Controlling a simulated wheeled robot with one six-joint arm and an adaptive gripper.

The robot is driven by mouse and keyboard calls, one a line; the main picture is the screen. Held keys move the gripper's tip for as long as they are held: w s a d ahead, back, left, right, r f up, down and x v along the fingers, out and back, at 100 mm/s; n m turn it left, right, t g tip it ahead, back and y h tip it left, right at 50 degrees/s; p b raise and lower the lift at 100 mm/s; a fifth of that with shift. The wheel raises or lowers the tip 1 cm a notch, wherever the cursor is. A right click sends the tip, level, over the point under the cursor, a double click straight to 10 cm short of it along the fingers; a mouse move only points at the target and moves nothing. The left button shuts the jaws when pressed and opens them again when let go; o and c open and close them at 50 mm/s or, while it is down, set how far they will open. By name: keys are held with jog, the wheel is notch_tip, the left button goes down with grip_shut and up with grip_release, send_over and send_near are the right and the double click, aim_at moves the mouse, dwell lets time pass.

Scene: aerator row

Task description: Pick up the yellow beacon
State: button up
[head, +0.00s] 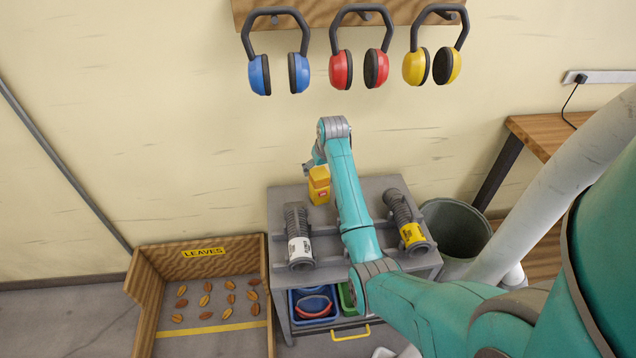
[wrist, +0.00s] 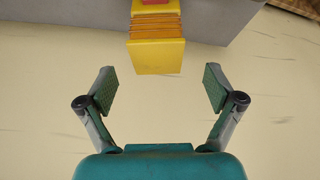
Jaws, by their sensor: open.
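The yellow beacon (head: 319,186) stands on the back part of the grey cart top (head: 374,187), with a small red mark on its side. In the wrist view the beacon (wrist: 156,54) is at the top centre, its yellow end facing the gap between the fingers. My gripper (wrist: 159,90) is open and empty, its fingertips just short of the beacon and on either side of its line. In the head view my gripper (head: 313,165) is partly hidden behind my arm, beside the beacon's top.
Two ribbed grey cylinders, one with a white band (head: 299,238) and one with a yellow band (head: 406,220), lie on the cart. Ear defenders (head: 356,68) hang above. A leaf box (head: 203,285) stands left, a grey bin (head: 455,228) right.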

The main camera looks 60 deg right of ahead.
aim_at(319, 172)
jog(key=shift+x, duration=3.5)
jog(key=shift+d, duration=0.2)
jog(key=shift+r, duration=0.15)
jog(key=c, duration=1.7)
